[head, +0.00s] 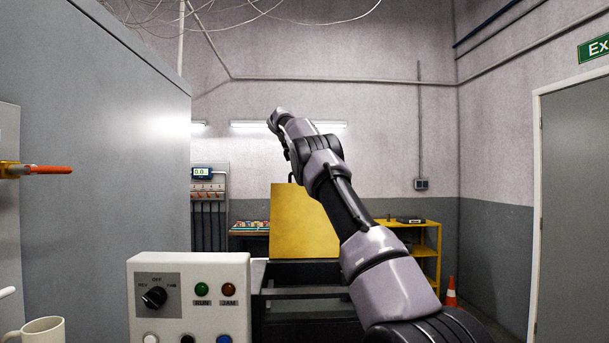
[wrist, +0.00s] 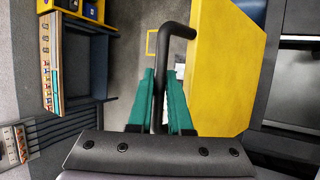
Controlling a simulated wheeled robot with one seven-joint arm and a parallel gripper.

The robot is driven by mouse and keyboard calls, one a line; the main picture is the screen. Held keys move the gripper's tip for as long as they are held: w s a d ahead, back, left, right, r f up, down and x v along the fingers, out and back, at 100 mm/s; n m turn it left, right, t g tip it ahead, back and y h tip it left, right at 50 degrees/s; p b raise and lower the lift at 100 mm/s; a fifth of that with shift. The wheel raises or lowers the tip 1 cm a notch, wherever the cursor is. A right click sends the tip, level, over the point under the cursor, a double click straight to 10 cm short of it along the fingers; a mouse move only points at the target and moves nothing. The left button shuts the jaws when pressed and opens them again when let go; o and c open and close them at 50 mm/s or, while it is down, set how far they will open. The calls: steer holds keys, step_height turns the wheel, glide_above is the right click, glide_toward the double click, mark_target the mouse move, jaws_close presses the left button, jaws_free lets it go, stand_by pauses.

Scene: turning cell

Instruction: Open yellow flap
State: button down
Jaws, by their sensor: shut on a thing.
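The yellow flap (head: 303,225) stands raised and roughly upright above a dark machine frame in the head view. In the wrist view the flap (wrist: 222,70) is on the right, with a dark bent bar handle (wrist: 180,29) at its edge. My gripper (wrist: 160,88) has teal fingers, one on each side of the handle, and is shut on it. In the head view my arm reaches up past the flap's upper right, and my gripper is out of sight there.
A white control box (head: 190,297) with a knob and buttons stands front left, by a mug (head: 40,330). A tall grey cabinet (head: 110,140) fills the left. A yellow shelf (head: 428,262) and an orange cone (head: 450,292) stand behind, right. A grey door (head: 575,210) is far right.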

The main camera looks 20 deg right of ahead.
steer(key=c, duration=0.8)
jaws_free()
steer(key=shift+c, duration=0.2)
steer(key=shift+r, duration=0.1)
steer(key=shift+v, duration=1.5)
steer(key=s+a, duration=0.6)
steer(key=a, duration=0.4)
steer(key=shift+s, duration=0.2)
steer(key=shift+a, duration=0.1)
